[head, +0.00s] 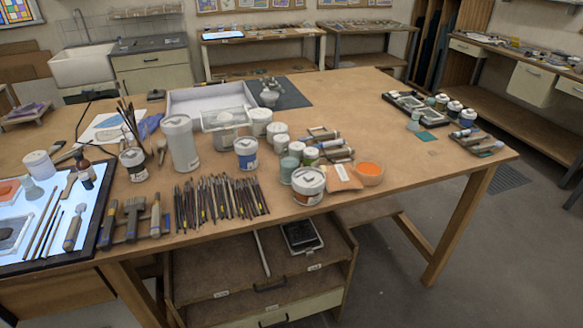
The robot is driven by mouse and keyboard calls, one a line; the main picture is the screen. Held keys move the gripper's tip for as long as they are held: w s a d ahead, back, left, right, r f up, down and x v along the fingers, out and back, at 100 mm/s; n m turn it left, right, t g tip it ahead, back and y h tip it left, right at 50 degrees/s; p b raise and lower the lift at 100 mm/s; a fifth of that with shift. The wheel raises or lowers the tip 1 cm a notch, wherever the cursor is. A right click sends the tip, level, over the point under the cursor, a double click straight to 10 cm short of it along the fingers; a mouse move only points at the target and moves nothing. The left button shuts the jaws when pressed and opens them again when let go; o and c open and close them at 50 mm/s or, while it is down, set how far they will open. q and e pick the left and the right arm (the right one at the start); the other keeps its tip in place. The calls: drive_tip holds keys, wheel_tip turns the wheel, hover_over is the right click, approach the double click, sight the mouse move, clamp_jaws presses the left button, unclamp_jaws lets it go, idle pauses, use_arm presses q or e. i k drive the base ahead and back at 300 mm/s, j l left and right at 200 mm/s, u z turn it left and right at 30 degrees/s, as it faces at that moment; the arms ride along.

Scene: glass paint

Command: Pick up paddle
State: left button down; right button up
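Neither of my grippers is in the head view. I cannot tell for certain which thing is the paddle. A dark flat-ended tool with a handle (75,228) lies on the lit panel (25,257) at the left of the table, beside several thin tools. A short tan flat tool (69,185) lies near the panel's upper part. Both look free, with nothing on top of them.
The wooden table (345,100) has bare room at its back middle and right. A row of thin brushes (218,199) lies along its front edge.

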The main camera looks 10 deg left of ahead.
sight(319, 136)
drive_tip(key=i+l+z, duration=0.35)
drive_tip(key=z, duration=0.15)
drive_tip(key=i+l+z, duration=0.6)
drive_tip(key=i+z, duration=0.2)
drive_tip(key=z, duration=0.15)
drive_tip(key=i+z, duration=0.45)
drive_tip(key=i+u, duration=0.3)
drive_tip(key=i, duration=0.15)
drive_tip(key=i+l+u, duration=0.25)
drive_tip(key=i, duration=0.15)
drive_tip(key=i+l+u, duration=0.3)
drive_tip(key=i+j, duration=0.1)
